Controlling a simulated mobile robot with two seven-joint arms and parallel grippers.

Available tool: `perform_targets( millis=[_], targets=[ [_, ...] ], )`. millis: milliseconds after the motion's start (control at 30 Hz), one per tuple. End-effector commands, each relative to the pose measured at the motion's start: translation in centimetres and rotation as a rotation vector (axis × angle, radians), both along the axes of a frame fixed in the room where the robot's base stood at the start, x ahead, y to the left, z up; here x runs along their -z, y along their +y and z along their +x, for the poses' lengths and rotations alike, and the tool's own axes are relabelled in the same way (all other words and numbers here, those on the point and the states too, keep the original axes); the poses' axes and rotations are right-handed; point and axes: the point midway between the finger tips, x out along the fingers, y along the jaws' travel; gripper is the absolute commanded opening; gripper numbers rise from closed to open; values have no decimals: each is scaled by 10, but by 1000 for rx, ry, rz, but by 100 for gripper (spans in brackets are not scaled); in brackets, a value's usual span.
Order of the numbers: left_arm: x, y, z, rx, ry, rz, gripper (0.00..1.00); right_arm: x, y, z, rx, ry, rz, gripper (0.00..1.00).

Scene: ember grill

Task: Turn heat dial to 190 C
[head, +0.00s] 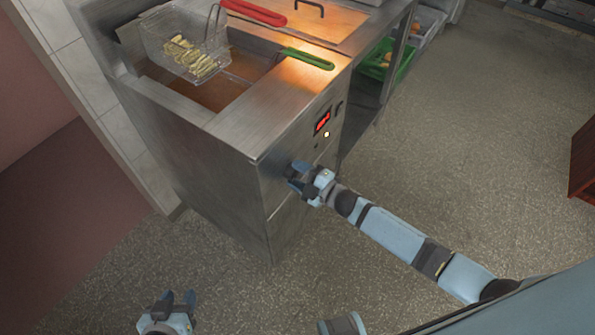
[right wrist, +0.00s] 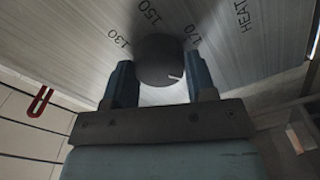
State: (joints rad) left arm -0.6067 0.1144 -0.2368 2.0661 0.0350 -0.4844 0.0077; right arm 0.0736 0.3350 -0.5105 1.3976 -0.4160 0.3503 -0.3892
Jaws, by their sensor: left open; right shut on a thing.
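The heat dial (right wrist: 158,60) is a dark round knob on the fryer's brushed steel front (head: 330,155). In the right wrist view the labels 130, 150 and 170 stand around it, with HEAT to the right. A white mark on the knob points to the lower right, past 170; no 190 label can be seen there. My right gripper (right wrist: 160,82) is shut on the dial, one finger on each side. In the head view my right gripper (head: 297,174) hides the dial at the front panel. My left gripper (head: 180,297) is open and empty above the floor, bottom left.

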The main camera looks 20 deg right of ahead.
Motion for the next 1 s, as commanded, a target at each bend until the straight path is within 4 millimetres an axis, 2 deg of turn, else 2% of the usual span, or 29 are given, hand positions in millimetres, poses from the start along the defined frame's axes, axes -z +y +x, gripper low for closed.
perform_targets(
  millis=[733, 767, 833, 1000],
  targets=[
    [0, 5, -1, 4, 6, 10, 43, 1, 0, 0, 0, 53, 67, 28],
    [0, 5, 0, 5, 5, 11, 43, 1, 0, 0, 0, 52, 66, 58],
    [-1, 5, 0, 4, 3, 10, 43, 0, 0, 0, 0, 52, 66, 74],
    [-3, 4, 0, 3, 1, 7, 43, 0, 0, 0, 0, 52, 65, 76]
  ],
)
